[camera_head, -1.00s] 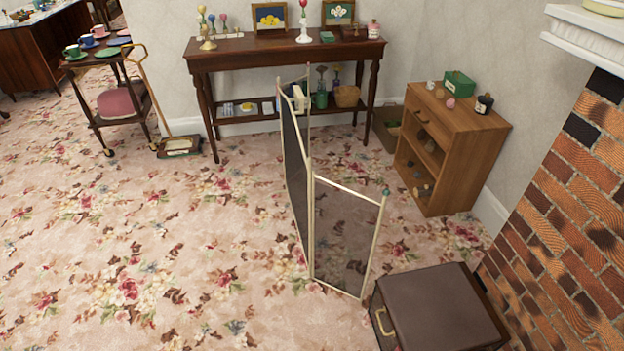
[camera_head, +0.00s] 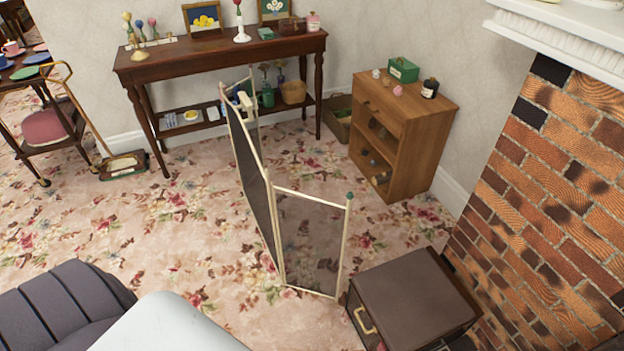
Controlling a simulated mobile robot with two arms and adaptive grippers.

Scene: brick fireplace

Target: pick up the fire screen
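The fire screen (camera_head: 310,240) stands upright on the floral carpet near the middle of the head view. It has thin cream framing and dark see-through mesh. One panel faces me, and another is angled away toward the back, seen nearly edge-on. A small green knob tops the near panel's right post. Neither of my grippers shows in the head view, and nothing is seen holding the screen.
A brown box with a handle (camera_head: 418,292) stands close to the screen's front right, by the brick fireplace (camera_head: 545,190). A wooden cabinet (camera_head: 418,140) and a console table (camera_head: 215,58) stand behind. A tea trolley (camera_head: 42,152) is at left. Carpet left of the screen is clear.

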